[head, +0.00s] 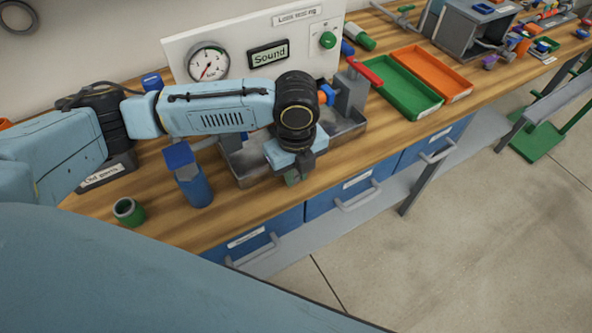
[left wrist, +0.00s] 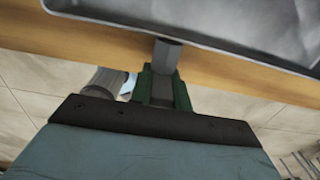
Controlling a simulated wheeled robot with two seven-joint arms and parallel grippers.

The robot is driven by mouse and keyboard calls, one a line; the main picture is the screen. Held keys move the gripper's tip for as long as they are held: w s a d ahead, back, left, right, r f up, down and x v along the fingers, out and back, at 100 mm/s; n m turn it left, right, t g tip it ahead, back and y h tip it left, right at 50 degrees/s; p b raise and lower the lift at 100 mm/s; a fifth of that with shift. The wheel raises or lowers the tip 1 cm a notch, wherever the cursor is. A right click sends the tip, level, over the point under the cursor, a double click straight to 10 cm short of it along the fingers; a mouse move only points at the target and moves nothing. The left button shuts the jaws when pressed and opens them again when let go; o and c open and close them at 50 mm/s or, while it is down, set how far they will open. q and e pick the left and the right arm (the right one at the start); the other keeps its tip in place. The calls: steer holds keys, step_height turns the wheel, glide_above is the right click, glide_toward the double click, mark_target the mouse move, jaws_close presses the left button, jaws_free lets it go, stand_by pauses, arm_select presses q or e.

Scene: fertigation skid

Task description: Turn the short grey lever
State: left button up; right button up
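My left gripper (head: 293,176) is at the front edge of the grey metal tray on the bench, pointing down. In the left wrist view its green fingers (left wrist: 164,88) stand on either side of a short grey bar, which looks like the short grey lever (left wrist: 168,54). The bar fills the gap between the fingers, and its free end sticks out beyond them by the tray edge. In the head view my wrist and gripper hide the lever. My right gripper is not in view.
A red handle (head: 367,72) is behind right. A blue block (head: 190,178) and green cup (head: 128,211) stand left. Green (head: 404,101) and orange trays (head: 437,77) lie right.

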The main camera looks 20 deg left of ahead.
arm_select(q)
jaws_close()
steer(key=shift+r+p, duration=0.15)
steer(key=shift+p, duration=0.35)
steer(key=g+y+p, duration=0.1)
steer(key=p, duration=0.1)
steer(key=g+y+p, duration=0.1)
steer(key=p, duration=0.2)
steer(key=shift+w+d+r+g, duration=0.1)
steer(key=shift+w+d+g, duration=0.1)
steer(key=shift+g, duration=0.1)
steer(key=shift+f+g+y+p, duration=0.2)
steer(key=shift+g+y+p, duration=0.1)
steer(key=shift+g+y, duration=0.15)
steer(key=shift+w+d+f+g+y, duration=0.1)
steer(key=shift+w+f+g+y, duration=0.1)
steer(key=shift+g+y, duration=0.6)
steer(key=shift+g, duration=0.25)
steer(key=o, duration=0.8)
jaws_free()
